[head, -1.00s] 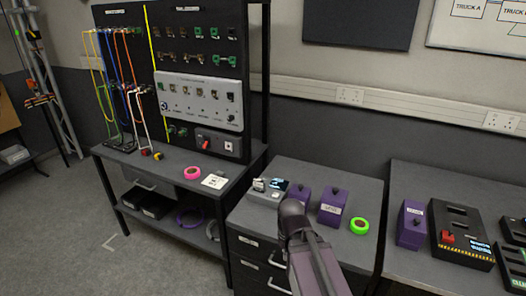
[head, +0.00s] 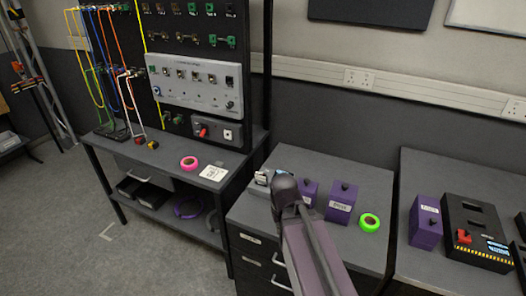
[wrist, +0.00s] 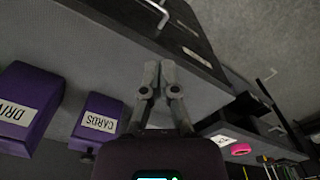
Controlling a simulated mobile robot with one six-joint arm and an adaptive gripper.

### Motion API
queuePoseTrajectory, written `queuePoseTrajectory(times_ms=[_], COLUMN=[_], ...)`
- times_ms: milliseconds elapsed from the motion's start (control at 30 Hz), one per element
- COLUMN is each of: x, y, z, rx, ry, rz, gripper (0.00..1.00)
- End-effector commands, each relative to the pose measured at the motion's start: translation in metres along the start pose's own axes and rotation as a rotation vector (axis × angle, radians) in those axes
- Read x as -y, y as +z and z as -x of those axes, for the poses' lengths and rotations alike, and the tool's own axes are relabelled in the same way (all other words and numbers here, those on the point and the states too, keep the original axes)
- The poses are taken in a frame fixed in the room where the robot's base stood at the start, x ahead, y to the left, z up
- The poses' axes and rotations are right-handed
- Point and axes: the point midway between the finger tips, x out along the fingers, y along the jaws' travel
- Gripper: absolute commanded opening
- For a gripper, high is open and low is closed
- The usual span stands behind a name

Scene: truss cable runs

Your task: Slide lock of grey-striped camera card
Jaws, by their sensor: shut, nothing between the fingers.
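I cannot make out a grey-striped camera card in either view. A small grey device (head: 262,177) with a lit screen beside it sits on the drawer cabinet's top, partly hidden by my arm. A purple box labelled CARDS (wrist: 97,122) stands on that top in the wrist view. My gripper (wrist: 158,66) is shut and empty, its fingertips together above the cabinet top near its drawer-side edge. In the head view my arm hides the fingers.
A second purple box (head: 342,203) and green tape (head: 369,222) are on the cabinet (head: 375,180). Pink tape (head: 189,162) lies on the left bench. Another purple box (head: 425,222) and a black device (head: 478,230) stand on the right table.

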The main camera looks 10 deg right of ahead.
Motion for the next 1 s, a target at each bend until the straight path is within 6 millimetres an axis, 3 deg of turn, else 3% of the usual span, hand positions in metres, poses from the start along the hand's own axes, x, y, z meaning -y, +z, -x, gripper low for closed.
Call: queuePoseTrajectory(times_ms=[233,367,567,800,1000], x=[0.000,0.000,0.006,0.005,0.005], y=[-0.006,-0.027,-0.091,-0.194,-0.261], z=[0.003,0.010,0.033,0.067,0.088], rx=[0.000,0.000,0.000,0.000,0.000], ry=[0.000,0.000,0.000,0.000,0.000], rz=[-0.009,-0.045,-0.162,-0.380,-0.537], gripper=[0.00,0.00,0.00,0.00,0.00])
